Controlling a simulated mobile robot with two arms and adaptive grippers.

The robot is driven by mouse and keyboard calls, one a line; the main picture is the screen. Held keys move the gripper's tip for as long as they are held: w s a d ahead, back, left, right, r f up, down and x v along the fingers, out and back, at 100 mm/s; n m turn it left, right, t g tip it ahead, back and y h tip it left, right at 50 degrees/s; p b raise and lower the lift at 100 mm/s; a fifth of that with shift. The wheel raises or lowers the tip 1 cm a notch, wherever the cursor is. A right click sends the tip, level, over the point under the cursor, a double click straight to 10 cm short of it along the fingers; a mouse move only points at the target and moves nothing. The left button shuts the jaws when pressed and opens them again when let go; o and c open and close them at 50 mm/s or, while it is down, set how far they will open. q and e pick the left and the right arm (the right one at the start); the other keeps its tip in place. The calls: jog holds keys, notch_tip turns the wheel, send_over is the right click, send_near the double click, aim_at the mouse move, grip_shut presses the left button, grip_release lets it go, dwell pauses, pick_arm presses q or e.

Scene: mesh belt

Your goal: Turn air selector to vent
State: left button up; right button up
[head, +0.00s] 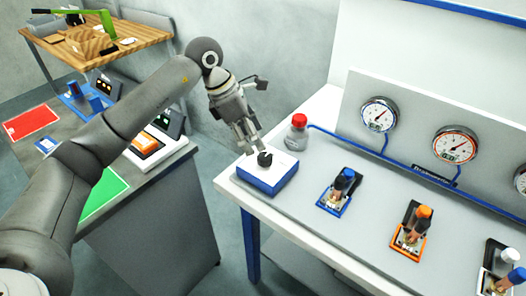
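The air selector appears to be the black knob (265,159) on top of a blue and white box (267,177) at the left end of the white table. Its markings are too small to read, so its setting cannot be told. My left gripper (249,147) points down just above and beside the knob, at its upper left. Whether the fingers touch the knob cannot be told, and neither can the gap between the fingertips. My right gripper is out of view.
Gauges (378,115) sit on a panel with blue piping. Blue (338,190) and orange (411,238) valve stations stand to the right on the white table (318,240). A grey counter (165,190) with coloured mats is at left.

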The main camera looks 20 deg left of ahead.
aim_at(264, 156)
pick_arm(q)
jog(key=p+x, duration=0.1)
jog(key=x, duration=0.6)
jog(key=shift+d+f+p, duration=0.15)
jog(key=shift+f+p, duration=0.05)
jog(key=shift+p, duration=0.1)
jog(key=c, duration=1)
jog(key=shift+w+f+m+b, duration=0.15)
jog(key=shift+m+b, duration=0.15)
jog(key=shift+b, duration=0.3)
jog(key=m+g+b, duration=0.1)
jog(key=m+b, duration=0.1)
jog(key=b, duration=0.1)
jog(key=shift+w+m+h, duration=0.1)
jog(key=shift+m+h, duration=0.2)
jog(key=shift+m, duration=0.1)
jog(key=m+g+b, duration=0.1)
jog(key=m+b, duration=0.1)
jog(key=shift+b, duration=0.3)
jog(key=shift+m+g+b, duration=0.7)
jog(key=shift+m+b, duration=0.15)
jog(key=shift+m, duration=0.95)
jog(key=shift+r, duration=0.25)
